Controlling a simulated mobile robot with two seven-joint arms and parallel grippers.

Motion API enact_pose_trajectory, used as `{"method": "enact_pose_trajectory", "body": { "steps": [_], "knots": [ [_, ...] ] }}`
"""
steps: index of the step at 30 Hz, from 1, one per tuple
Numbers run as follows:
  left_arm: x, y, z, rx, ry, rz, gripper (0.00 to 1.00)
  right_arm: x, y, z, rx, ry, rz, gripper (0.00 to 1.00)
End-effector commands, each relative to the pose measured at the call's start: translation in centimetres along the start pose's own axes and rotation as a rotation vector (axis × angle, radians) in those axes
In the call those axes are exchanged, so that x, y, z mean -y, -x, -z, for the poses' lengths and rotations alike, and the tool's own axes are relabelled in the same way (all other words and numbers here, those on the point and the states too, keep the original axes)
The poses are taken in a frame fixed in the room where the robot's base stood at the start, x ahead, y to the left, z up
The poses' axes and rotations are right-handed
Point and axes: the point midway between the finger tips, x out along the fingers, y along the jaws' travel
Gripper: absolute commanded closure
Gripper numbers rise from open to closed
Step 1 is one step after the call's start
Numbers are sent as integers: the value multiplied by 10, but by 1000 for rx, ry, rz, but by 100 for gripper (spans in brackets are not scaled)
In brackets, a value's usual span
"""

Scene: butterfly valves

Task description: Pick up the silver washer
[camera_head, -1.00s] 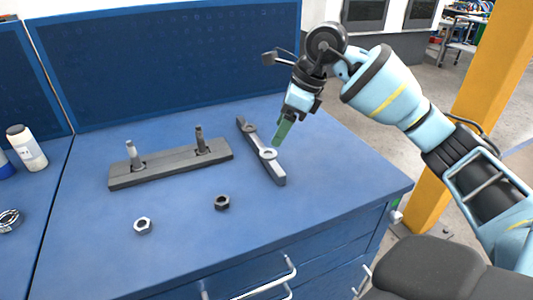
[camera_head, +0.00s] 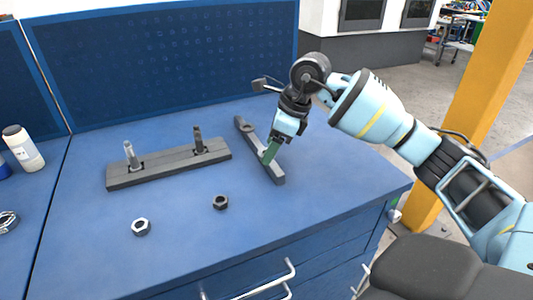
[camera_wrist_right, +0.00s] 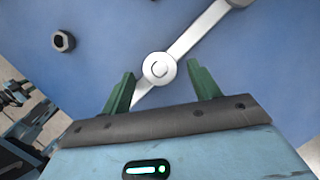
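The silver washer (camera_wrist_right: 159,68) lies on a long flat bar (camera_head: 274,174) on the blue bench. In the wrist view it is a pale round ring directly between my right fingertips, with a gap on each side. In the head view the green fingers mostly hide it. My right gripper (camera_wrist_right: 160,70) is open, with one green finger either side of the bar; in the head view it points down at the bar (camera_head: 268,154). How high the fingertips are above the bar is hard to tell. My left gripper is not in view.
A grey base plate (camera_head: 170,170) with two upright bolts stands left of the bar. A silver hex nut (camera_head: 141,227) and a dark hex nut (camera_head: 220,202) lie in front. A white bottle (camera_head: 24,148) stands at the far left. The bench's right part is clear.

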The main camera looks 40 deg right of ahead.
Motion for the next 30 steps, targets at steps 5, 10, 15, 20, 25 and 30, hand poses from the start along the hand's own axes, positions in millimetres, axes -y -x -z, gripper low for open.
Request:
{"method": "enact_pose_trajectory", "body": {
  "steps": [5,10,15,20,25,30],
  "knots": [
    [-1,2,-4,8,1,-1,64,0,0,0,0,0,0,63],
    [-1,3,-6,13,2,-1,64,0,0,0,0,0,0,84],
    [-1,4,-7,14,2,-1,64,0,1,0,1,0,0,85],
    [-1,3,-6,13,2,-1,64,0,3,-2,1,0,0,85],
    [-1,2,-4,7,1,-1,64,0,16,-7,3,1,1,85],
    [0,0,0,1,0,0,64,-4,35,-12,1,1,1,85]
  ]
}}
